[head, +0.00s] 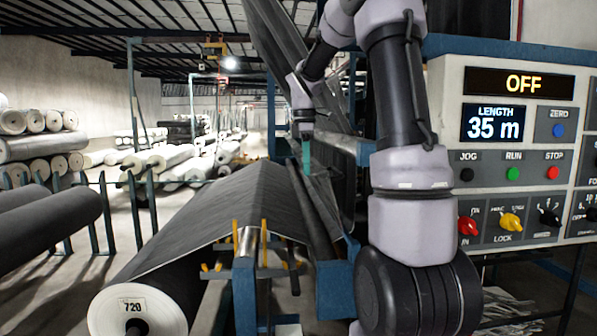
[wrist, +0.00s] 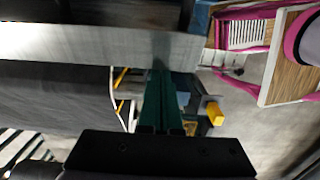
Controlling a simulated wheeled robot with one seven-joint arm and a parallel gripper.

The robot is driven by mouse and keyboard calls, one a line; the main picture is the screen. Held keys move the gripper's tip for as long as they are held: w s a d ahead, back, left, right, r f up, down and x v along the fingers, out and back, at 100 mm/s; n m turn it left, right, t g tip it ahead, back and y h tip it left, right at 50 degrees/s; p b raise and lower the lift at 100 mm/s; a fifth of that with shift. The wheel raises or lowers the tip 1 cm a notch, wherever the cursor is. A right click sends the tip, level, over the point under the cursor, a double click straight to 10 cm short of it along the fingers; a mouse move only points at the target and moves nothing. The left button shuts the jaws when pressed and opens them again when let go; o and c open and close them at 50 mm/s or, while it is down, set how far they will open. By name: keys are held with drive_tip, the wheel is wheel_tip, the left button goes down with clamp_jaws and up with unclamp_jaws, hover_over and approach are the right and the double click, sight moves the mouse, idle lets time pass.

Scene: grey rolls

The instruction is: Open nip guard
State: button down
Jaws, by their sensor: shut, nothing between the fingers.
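My gripper (head: 307,158) hangs fingers down above the machine's rollers, past the grey sheet, in the head view. In the wrist view its two dark green fingers (wrist: 161,75) are together with nothing between them. Their tips are at the lower edge of a brushed metal bar (wrist: 80,42) that runs across the picture; I cannot tell whether they touch it. A long grey-blue bar (head: 345,148) lies just right of the gripper in the head view. I cannot tell for sure which part is the nip guard. My arm hides part of the machine there.
The control panel (head: 512,150) at right reads OFF and 35 m. A grey sheet (head: 225,205) slopes down to a roll marked 720 (head: 138,308). Yellow-tipped brackets (head: 236,240) stand beside it. A yellow block (wrist: 214,112) is right of the fingers. Rolls (head: 40,145) fill the left.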

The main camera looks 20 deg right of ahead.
drive_tip(key=shift+s+d+r, duration=0.2)
drive_tip(key=shift+d+r, duration=0.15)
drive_tip(key=shift+d, duration=0.3)
drive_tip(key=shift+a, duration=0.1)
wheel_tip(320, 180, up, 9)
drive_tip(key=a, duration=0.2)
drive_tip(key=shift+w+a, duration=0.25)
drive_tip(key=shift+w, duration=0.05)
drive_tip(key=s+a+f+m+t+y, duration=0.1)
drive_tip(key=s+a+m+t, duration=0.1)
drive_tip(key=s+m, duration=0.4)
drive_tip(key=s+a+f+m+t, duration=0.2)
drive_tip(key=s+m, duration=0.4)
drive_tip(key=s, duration=0.3)
drive_tip(key=s+a+f+m+t+y, duration=0.1)
drive_tip(key=s+a+m+t, duration=0.2)
drive_tip(key=s+m, duration=0.4)
drive_tip(key=shift+s+a+f+y, duration=0.35)
drive_tip(key=shift+s+a, duration=0.2)
drive_tip(key=shift+s, duration=0.25)
